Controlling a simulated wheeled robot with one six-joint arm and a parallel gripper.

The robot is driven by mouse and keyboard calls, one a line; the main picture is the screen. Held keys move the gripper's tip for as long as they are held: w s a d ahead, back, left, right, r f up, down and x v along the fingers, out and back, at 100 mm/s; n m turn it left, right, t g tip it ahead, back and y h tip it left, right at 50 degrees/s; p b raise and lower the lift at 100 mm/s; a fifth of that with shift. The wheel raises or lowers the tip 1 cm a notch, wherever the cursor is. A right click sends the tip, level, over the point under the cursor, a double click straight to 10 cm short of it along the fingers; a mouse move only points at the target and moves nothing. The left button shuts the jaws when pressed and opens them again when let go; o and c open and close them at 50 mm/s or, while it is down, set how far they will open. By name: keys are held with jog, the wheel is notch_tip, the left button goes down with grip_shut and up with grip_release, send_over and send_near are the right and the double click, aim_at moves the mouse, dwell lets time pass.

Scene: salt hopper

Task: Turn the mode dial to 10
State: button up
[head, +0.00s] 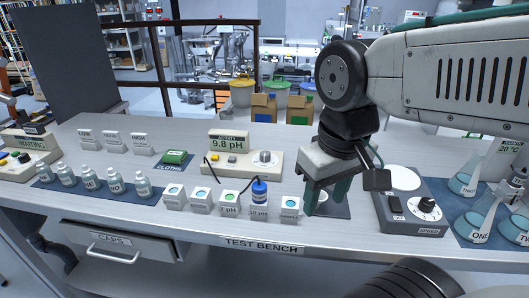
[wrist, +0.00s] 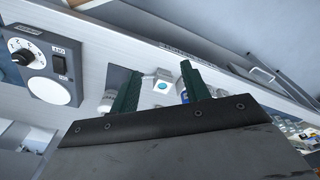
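The acidity meter (head: 236,163) stands mid-bench in the head view, and its display reads 9.8 pH. A round grey dial (head: 265,156) sits on its right part; its marks are too small to read, and no "mode" label is legible. My gripper (head: 326,199) is to the right of and nearer than the meter, over a dark mat, apart from the dial. In the wrist view my gripper (wrist: 160,72) has its two green fingers well apart with nothing held. The meter's dial does not show clearly in the wrist view.
A stirrer with a speed knob (head: 427,204) stands right of my gripper, with flasks (head: 477,220) beyond. A green cloth pack (head: 174,157) lies left of the meter.

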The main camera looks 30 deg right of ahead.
jog(key=w+d+f+g, duration=0.1)
jog(key=w+d+g, duration=0.1)
jog(key=w, duration=1)
jog(key=n, duration=0.5)
send_over(265, 153)
jog(key=s, duration=0.5)
jog(key=f, duration=0.5)
jog(key=shift+w+a, duration=0.25)
jog(key=shift+a, duration=0.05)
jog(key=w+n, duration=0.1)
jog(key=w+r, duration=0.1)
jog(key=w, duration=0.1)
jog(key=w+n, duration=0.1)
jog(key=shift+w+d+r+n+t, duration=0.2)
jog(key=shift+w+d+n+t, duration=0.1)
jog(key=shift+w+t, duration=0.1)
jog(key=shift+r+n, duration=0.15)
jog(key=shift+n, duration=0.15)
jog(key=shift+f, duration=0.2)
notch_tip(265, 153, down, 8)
jog(key=shift+r, duration=0.25)
jog(key=c, duration=1)
